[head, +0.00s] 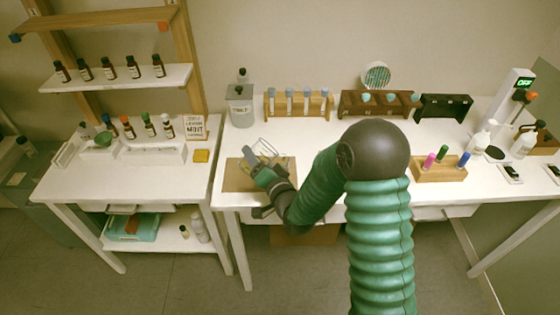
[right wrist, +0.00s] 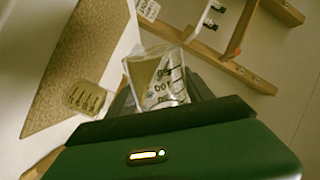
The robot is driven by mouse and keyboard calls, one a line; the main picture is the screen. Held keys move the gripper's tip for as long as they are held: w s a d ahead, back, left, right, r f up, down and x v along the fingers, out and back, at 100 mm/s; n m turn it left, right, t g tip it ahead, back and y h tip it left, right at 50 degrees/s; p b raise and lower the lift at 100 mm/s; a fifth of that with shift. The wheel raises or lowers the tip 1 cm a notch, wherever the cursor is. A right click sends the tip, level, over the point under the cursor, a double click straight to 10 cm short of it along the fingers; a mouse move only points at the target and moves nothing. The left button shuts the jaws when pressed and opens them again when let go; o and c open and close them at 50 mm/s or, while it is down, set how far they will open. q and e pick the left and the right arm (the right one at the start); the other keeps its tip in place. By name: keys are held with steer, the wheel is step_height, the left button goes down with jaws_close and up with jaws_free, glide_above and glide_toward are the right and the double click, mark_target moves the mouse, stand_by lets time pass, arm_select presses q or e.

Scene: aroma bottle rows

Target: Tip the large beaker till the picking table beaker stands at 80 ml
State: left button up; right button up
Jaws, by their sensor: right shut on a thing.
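The large beaker (right wrist: 160,78) is clear glass with dark printed marks. My right gripper (right wrist: 160,108) is shut on it. In the head view the beaker (head: 268,147) is a faint tilted outline at my right gripper (head: 262,166), above the cork mat. A smaller clear beaker with graduation lines, the picking table beaker (right wrist: 86,98), stands at the mat's edge in the right wrist view, left of the held beaker and apart from it. I cannot read its level. In the head view I cannot make it out behind my gripper. My left gripper is out of view.
The cork mat (head: 240,182) lies on the white table. A grey canister (head: 240,106) and a wooden rack with vials (head: 297,104) stand behind it. A wooden block with coloured tubes (head: 438,172) is at the right. A bottle shelf (head: 125,77) stands left.

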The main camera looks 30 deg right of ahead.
steer(key=f+n+b, duration=0.1)
steer(key=b, duration=0.1)
steer(key=a+f+n+b, duration=0.1)
steer(key=f+n+b, duration=0.2)
steer(key=f+b, duration=0.1)
steer(key=shift+a+h+b, duration=0.25)
steer(key=shift+h+b, duration=0.05)
steer(key=shift+b, duration=0.1)
steer(key=shift+n, duration=0.3)
steer(key=shift+r, duration=0.15)
